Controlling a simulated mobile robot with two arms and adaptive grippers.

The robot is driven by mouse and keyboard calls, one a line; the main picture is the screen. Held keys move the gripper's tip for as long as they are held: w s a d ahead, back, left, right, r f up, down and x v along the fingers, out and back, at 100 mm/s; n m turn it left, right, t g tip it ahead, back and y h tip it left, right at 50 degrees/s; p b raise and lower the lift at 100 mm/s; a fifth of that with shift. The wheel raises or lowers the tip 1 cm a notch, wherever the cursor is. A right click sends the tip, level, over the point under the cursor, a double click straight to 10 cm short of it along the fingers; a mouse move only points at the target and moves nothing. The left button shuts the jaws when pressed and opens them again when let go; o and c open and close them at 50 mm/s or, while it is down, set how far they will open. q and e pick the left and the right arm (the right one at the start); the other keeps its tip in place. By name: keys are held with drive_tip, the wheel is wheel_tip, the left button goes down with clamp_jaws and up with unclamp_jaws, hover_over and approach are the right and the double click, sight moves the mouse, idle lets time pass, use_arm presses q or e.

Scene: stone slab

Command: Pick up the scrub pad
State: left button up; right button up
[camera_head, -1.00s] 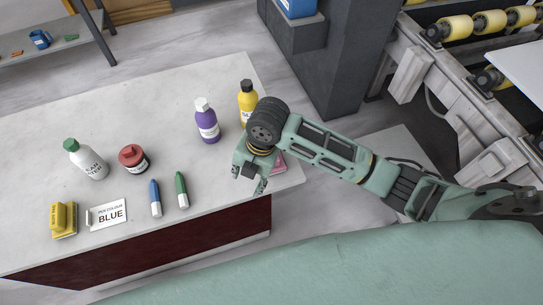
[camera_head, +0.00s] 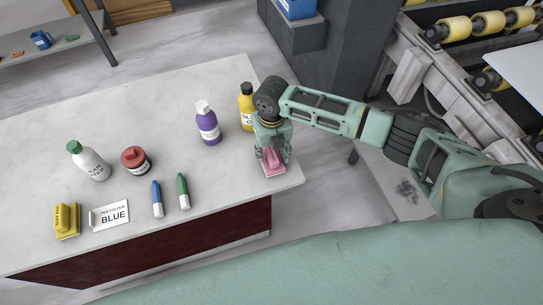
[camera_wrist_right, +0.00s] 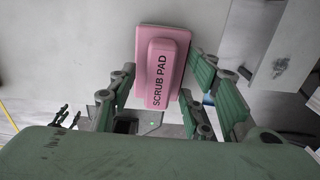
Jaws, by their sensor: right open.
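The pink scrub pad (camera_head: 271,161) lies on the slab near its right front corner. In the right wrist view the scrub pad (camera_wrist_right: 162,68) shows its raised grip with the lettering "SCRUB PAD". My right gripper (camera_head: 273,155) is directly above the pad, pointing down, with its fingers open. In the right wrist view its fingers (camera_wrist_right: 163,85) stand on both sides of the pad's near part, with a gap visible at least on the right. The head view hides part of the pad behind the gripper. My left gripper is not in view.
A yellow bottle (camera_head: 247,106) stands close behind my right gripper, with a purple bottle (camera_head: 208,124) to its left.

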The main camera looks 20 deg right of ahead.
sight(271, 152)
drive_tip(key=shift+f, duration=0.45)
drive_tip(key=shift+c, duration=0.2)
clamp_jaws()
drive_tip(key=shift+r, duration=0.1)
drive_tip(key=shift+r, duration=0.5)
wheel_tip(271, 152, up, 3)
drive_tip(key=shift+w+r+b, duration=0.1)
drive_tip(key=shift+b, duration=0.5)
drive_tip(key=s+d+r, duration=0.3)
drive_tip(key=s+r, duration=0.3)
drive_tip(key=s, duration=0.5)
drive_tip(key=shift+s+r+b, duration=0.25)
drive_tip(key=shift+r+b, duration=0.15)
drive_tip(key=shift+b, duration=0.05)
